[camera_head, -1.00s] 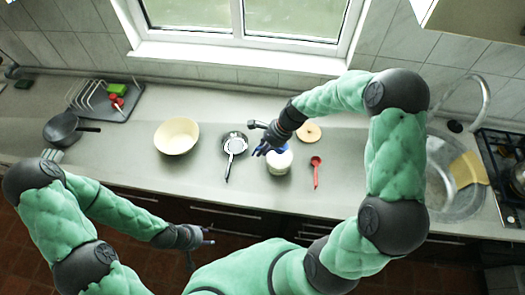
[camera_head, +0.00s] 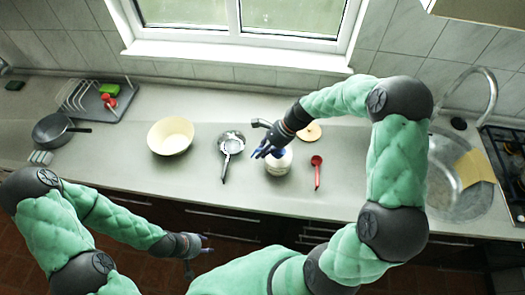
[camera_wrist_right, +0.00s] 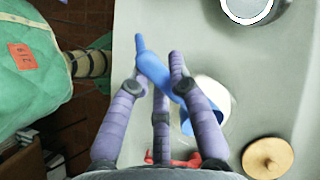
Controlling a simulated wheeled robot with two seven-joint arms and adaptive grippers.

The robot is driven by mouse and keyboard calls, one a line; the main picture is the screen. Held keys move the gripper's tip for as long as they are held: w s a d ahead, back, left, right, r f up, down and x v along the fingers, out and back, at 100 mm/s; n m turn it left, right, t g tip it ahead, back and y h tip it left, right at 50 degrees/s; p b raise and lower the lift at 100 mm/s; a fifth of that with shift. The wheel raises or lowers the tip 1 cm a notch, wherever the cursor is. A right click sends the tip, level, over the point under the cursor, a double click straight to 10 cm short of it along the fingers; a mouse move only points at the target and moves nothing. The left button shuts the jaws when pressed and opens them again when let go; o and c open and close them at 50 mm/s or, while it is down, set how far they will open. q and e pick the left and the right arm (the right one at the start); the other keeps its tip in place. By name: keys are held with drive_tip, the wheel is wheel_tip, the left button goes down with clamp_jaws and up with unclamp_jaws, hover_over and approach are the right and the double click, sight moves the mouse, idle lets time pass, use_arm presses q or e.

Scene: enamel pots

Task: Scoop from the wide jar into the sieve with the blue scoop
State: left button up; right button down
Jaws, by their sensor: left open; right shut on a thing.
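The wide jar (camera_head: 279,166) is whitish and stands open on the counter; it is also in the right wrist view (camera_wrist_right: 218,94). My right gripper (camera_head: 262,151) is shut on the blue scoop (camera_wrist_right: 154,72). The scoop's lower end is at the jar's mouth, partly hidden by the fingers; I cannot tell how deep it is. The sieve (camera_head: 231,142), grey with a long dark handle, is left of the jar; its round rim appears at the top of the wrist view (camera_wrist_right: 280,12), around something white. My left gripper (camera_head: 205,243) is open and empty, low in front of the counter.
A red scoop (camera_head: 316,172) and a round wooden lid (camera_head: 312,132) lie right of the jar. A cream bowl (camera_head: 171,136) stands left of the sieve. A dark pan (camera_head: 50,130) and a dish rack (camera_head: 82,97) are far left, the sink (camera_head: 455,195) far right.

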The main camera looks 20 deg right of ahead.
drive_tip(key=shift+h, duration=0.7)
drive_tip(key=f, duration=0.2)
drive_tip(key=f+b, duration=0.1)
drive_tip(key=f, duration=0.2)
drive_tip(key=shift+d+f+b, duration=0.3)
drive_tip(key=shift+d, duration=0.1)
drive_tip(key=shift+f, duration=0.1)
drive_tip(key=shift+d, duration=0.15)
idle(0.6)
